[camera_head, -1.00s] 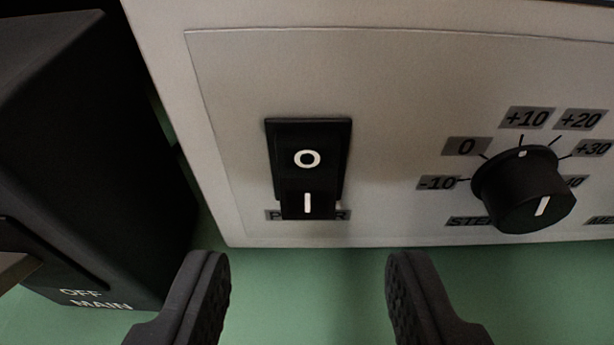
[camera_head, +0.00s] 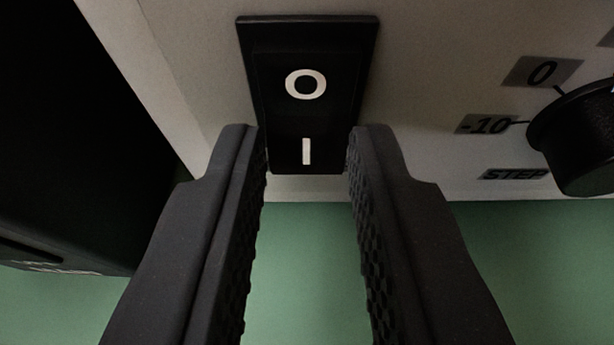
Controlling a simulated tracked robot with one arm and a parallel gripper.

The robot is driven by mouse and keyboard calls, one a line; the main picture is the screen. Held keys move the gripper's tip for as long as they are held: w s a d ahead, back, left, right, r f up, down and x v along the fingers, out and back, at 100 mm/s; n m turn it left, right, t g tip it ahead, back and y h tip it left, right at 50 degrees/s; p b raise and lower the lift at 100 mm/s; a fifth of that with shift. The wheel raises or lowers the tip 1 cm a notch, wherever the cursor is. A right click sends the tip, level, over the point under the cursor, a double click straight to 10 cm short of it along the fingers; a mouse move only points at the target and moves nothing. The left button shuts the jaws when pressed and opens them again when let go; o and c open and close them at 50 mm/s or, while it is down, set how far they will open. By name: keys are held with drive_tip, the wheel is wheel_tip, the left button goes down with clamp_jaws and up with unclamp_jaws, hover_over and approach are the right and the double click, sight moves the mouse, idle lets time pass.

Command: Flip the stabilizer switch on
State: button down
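The switch (camera_head: 305,115) is a black rocker on the pale front panel, with a white O on its upper half and a white I on its lower half. The lower half appears to stick out from the panel. My gripper (camera_head: 306,135) is open, with one fingertip on each side of the rocker's lower half. I cannot tell whether the fingertips touch it.
A black knob (camera_head: 585,140) with a number scale is on the panel at the right. A black box (camera_head: 70,130) stands close at the left. The green surface (camera_head: 305,250) below is clear.

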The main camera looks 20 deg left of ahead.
drive_tip(key=shift+f+t+y+b, duration=0.3)
drive_tip(key=shift+f+t+b, duration=0.25)
drive_tip(key=shift+t+b, duration=0.5)
drive_tip(key=shift+f+t+b, duration=0.1)
drive_tip(key=shift+t+b, duration=0.45)
drive_tip(key=shift+b, duration=0.2)
drive_tip(key=shift+y, duration=0.3)
drive_tip(key=shift+a, duration=0.1)
drive_tip(key=c, duration=1.2)
unclamp_jaws()
drive_tip(key=shift+c, duration=0.2)
drive_tip(key=shift+w, duration=0.1)
